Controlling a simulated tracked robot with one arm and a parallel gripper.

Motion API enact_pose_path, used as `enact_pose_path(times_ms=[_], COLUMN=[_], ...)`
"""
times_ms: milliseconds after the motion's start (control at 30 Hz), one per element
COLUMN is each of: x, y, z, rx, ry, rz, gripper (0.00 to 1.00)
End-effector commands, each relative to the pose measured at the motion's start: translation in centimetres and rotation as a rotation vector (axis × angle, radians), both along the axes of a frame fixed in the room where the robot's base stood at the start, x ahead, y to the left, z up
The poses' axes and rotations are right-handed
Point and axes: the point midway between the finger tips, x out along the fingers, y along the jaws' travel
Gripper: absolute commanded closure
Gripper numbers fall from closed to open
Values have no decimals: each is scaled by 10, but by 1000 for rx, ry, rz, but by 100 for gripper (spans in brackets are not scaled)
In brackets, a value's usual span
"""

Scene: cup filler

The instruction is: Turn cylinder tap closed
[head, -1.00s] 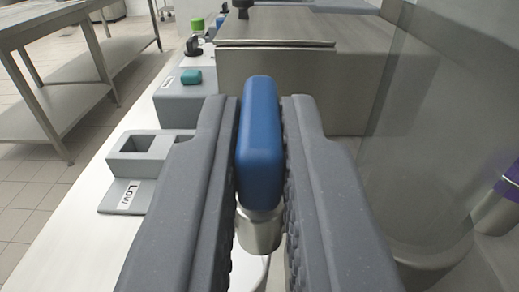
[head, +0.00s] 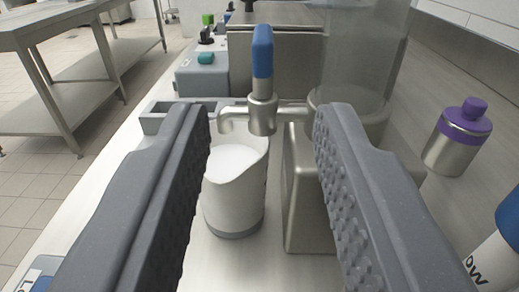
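The tap's blue handle (head: 263,52) stands upright on the metal tap body (head: 262,114). The tap's spout (head: 236,112) points left from the clear cylinder (head: 362,55) above a white cup (head: 234,205). The cup holds white contents up near its rim. My gripper (head: 262,120) is open and empty. In the picture its fingers lie wide to either side of the tap and cup, and the blue handle shows beyond them, touching neither finger.
A metal block (head: 305,190) stands right of the cup. A steel bottle with a purple lid (head: 459,137) stands at the right, and a blue-and-white container (head: 500,250) is at the lower right edge. A grey holder (head: 165,118) sits behind the left finger. A steel table (head: 75,75) is farther left.

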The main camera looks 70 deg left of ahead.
Motion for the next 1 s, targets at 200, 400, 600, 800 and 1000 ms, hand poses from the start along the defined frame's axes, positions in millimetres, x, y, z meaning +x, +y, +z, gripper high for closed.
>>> enact_pose_path(times_ms=[200, 400, 600, 800, 1000], x=[-10, -13, -14, -14, -2], y=[-32, -42, -43, -43, -41], z=[-1, -1, -1, -1, 11], rx=[0, -2, -2, -1, -16], ry=[-1, 0, 1, 0, -29], rz=[0, 1, 1, 2, -29], gripper=[67, 67, 67, 67, 67])
